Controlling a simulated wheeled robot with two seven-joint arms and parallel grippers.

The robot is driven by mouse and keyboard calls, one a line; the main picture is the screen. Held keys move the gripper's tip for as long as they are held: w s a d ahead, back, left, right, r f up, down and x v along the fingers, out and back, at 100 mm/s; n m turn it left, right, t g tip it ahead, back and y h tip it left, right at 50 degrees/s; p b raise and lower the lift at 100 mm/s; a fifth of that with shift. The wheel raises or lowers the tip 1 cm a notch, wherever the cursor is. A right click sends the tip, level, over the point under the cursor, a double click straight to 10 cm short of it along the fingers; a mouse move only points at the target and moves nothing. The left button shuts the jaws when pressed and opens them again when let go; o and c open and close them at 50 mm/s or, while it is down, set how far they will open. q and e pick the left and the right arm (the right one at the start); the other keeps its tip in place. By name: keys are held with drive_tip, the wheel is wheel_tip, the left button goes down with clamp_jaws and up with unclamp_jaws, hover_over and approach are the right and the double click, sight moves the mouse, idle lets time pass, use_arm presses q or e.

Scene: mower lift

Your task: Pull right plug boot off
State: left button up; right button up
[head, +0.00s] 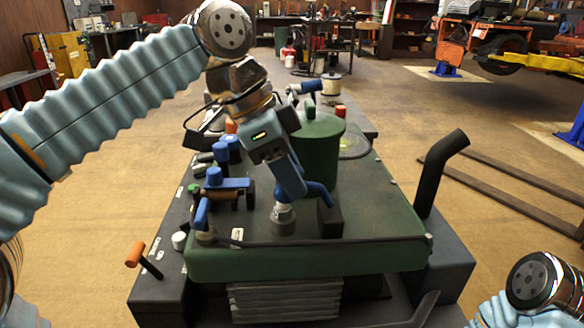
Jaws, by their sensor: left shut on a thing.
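My left gripper (288,190) reaches down from the upper left over the front of the green machine. It is shut around the right plug boot (319,194), whose blue curved part shows to the right of the fingers. The fingers hide the rest of the boot. A grey plug base (283,219) stands directly below the fingertips; I cannot tell whether the boot still touches it. A similar blue boot (201,213) stands on a base at the left front. My right arm shows only as a wrist at the lower right; its gripper is out of the picture.
The green machine deck (340,260) carries a tall green canister (316,150) just behind my left gripper. A black bent pipe (440,165) rises at the right. An orange-tipped lever (136,254) sticks out at the left. A dark rod lies along the front edge.

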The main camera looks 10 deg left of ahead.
use_arm(q)
drive_tip(key=shift+w+d+r, duration=0.2)
drive_tip(key=shift+d+r, duration=0.3)
drive_tip(key=shift+d, duration=0.15)
drive_tip(key=shift+w+d+r, duration=0.15)
drive_tip(key=shift+d+r, duration=0.35)
drive_tip(key=shift+d, duration=0.1)
drive_tip(key=shift+o, duration=0.2)
drive_tip(key=shift+w+d+r, duration=0.2)
drive_tip(key=shift+d, duration=0.5)
drive_tip(key=shift+w+d+r, duration=0.15)
drive_tip(key=shift+d, duration=0.55)
drive_tip(key=shift+w+d, duration=0.15)
drive_tip(key=shift+d, duration=0.4)
drive_tip(key=shift+w+d, duration=0.15)
drive_tip(key=shift+d, duration=0.35)
drive_tip(key=shift+w+d+f, duration=0.15)
drive_tip(key=shift+d, duration=0.4)
drive_tip(key=shift+w+d+f, duration=0.1)
drive_tip(key=shift+w+d, duration=0.05)
drive_tip(key=shift+d, duration=0.35)
drive_tip(key=o, duration=0.6)
drive_tip(key=shift+d, duration=0.1)
drive_tip(key=shift+o, duration=0.4)
